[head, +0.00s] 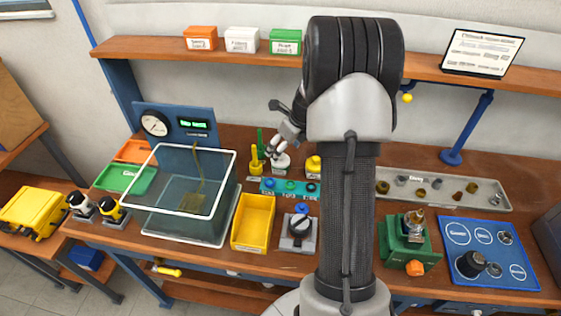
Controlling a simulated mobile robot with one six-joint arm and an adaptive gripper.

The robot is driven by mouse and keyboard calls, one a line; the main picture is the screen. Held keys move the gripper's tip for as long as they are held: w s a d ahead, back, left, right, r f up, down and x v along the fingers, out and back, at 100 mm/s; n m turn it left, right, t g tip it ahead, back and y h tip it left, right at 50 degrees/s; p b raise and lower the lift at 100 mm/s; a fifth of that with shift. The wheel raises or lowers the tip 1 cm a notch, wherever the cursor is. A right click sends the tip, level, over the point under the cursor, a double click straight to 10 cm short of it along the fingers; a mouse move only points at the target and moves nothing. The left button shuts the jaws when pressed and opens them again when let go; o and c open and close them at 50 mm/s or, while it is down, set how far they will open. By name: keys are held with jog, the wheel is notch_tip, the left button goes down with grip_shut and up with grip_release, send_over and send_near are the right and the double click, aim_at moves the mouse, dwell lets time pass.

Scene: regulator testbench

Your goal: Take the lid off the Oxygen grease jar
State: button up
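My gripper (277,153) is at the middle back of the bench, pointing down and left. Its fingertips are directly above or at the top of a small white jar (281,164). I cannot tell whether they touch it, or whether they are open or shut. A small yellow jar (314,164) stands just right of the white jar. The labels are too small to read, so I cannot tell for sure which is the Oxygen grease jar. The gripper partly hides the white jar's top, and I cannot make out its lid.
A yellow bottle (256,162) stands close left of the white jar. A teal strip with rings (289,188) lies in front. A clear tank (190,205) and yellow bin (253,222) are left and front. A shelf (150,46) runs above; my arm hides the bench centre.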

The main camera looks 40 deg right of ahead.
aim_at(281, 158)
jog(key=b+x, duration=0.1)
jog(key=x, duration=0.1)
jog(key=b+x, duration=0.1)
jog(key=x, duration=0.2)
jog(key=shift+s+d+f+b, duration=0.1)
jog(key=shift+s+f+b, duration=0.1)
jog(key=shift+b, duration=0.15)
jog(key=shift+r, duration=0.1)
jog(key=shift+c, duration=0.4)
jog(key=c, duration=0.7)
